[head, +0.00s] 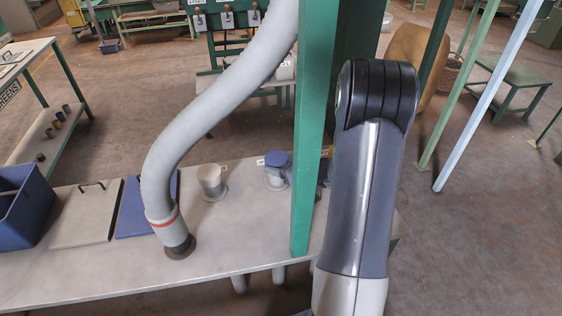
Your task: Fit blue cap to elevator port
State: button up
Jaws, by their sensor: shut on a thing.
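A round blue cap (276,158) shows at the top of a short port (275,182) on the bench, just left of the green post. I cannot tell whether it is seated or held a little above the port. A beige-grey capped port (212,183) stands to its left. Part of another fitting (323,184) shows between the post and my arm, mostly hidden. My arm rises from the bottom to its dark elbow joint. The forearm and my gripper are hidden behind the upper arm or the post, so no fingertips show.
A thick grey hose (206,112) curves down to a bench outlet. The green post (312,130) stands close left of my arm. The pale bench (110,274) also carries a flat lid (87,214), a blue panel (135,212) and a blue bin (22,204). Its front strip is clear.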

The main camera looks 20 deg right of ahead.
jog(key=shift+f, duration=0.2)
jog(key=o, duration=1)
jog(key=shift+o, duration=0.2)
jog(key=v, duration=1)
jog(key=shift+s+d+p, duration=0.2)
jog(key=shift+s+p, duration=0.1)
jog(key=shift+s, duration=0.05)
jog(key=shift+w, duration=0.1)
